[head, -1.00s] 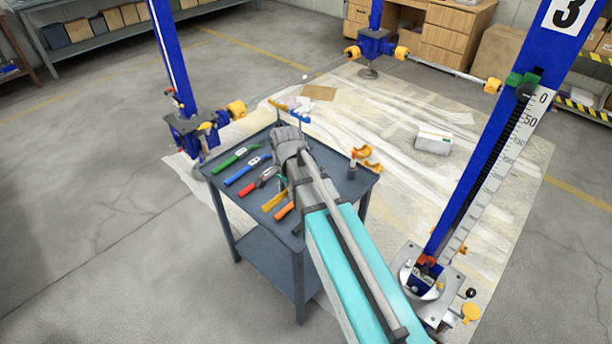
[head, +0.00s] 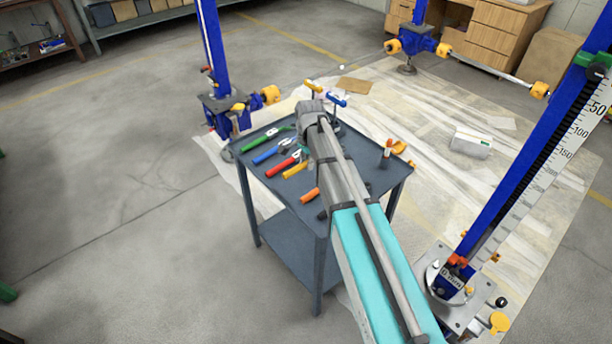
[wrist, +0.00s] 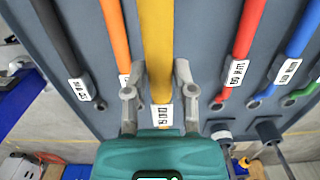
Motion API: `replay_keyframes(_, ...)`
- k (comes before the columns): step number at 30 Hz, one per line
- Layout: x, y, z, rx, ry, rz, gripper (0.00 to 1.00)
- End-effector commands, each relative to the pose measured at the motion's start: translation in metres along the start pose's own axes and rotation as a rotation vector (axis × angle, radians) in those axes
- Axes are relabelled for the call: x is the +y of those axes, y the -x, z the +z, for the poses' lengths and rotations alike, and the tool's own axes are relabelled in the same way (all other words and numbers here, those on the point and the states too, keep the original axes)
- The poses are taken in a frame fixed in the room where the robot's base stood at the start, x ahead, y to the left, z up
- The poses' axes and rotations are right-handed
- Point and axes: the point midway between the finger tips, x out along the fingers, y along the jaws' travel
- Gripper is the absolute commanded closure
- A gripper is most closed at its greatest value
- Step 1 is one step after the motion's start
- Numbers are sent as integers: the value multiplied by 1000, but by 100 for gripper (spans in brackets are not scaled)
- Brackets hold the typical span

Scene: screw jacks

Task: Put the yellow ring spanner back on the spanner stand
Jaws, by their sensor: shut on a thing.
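The yellow ring spanner (wrist: 157,30) is in the wrist view, its handle running between the two fingers of my gripper (wrist: 159,70). The fingers are shut on it near its white label. It looks wider than its neighbours. I cannot tell whether it touches the surface below. A yellow piece (head: 295,170) also shows beside my arm in the head view. My fingers are hidden there. The dark blue-grey stand (head: 372,182), a table with a lower shelf, lies under my arm. The spanner's ring end is not clearly seen.
Green (head: 262,138), blue (head: 270,153), red (head: 283,167) and orange (head: 310,194) tools lie near the yellow one. A black one (wrist: 60,40) shows in the wrist view. T-handles (head: 335,100) stand at the back. A tall blue screw jack (head: 530,160) rises right.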

Motion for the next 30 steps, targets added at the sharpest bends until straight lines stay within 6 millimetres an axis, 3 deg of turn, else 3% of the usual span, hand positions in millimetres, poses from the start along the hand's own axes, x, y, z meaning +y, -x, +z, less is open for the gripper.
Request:
replay_keyframes(3, -10, -16, -6, 0, 0, 0, 100)
replay_keyframes(9, -20, -28, -12, 0, -1, 0, 100)
replay_keyframes(30, -28, -39, -17, 0, -2, 0, 100)
